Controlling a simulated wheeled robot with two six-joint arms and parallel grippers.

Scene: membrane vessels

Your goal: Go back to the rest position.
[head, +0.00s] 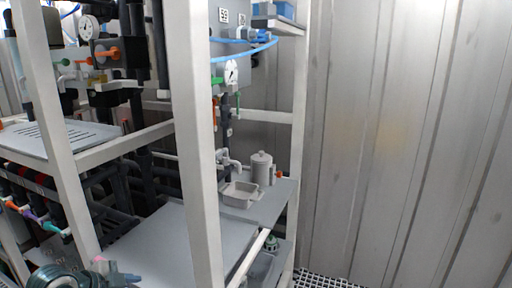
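Neither of my grippers shows in the head view, so I cannot see how they are set or whether they hold anything. The view faces a white-framed rack (196,150) on the left and centre. A grey shelf (165,243) in it is bare. Behind it, a lower grey shelf holds a small grey tray (240,195) and a grey lidded canister (262,168) standing upright.
A corrugated metal wall (400,130) fills the right side. A dark floor grating (322,281) shows at the bottom. Pressure gauges (88,28), pipes and coloured valves crowd the rack. A teal coiled hose (58,277) lies at the bottom left.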

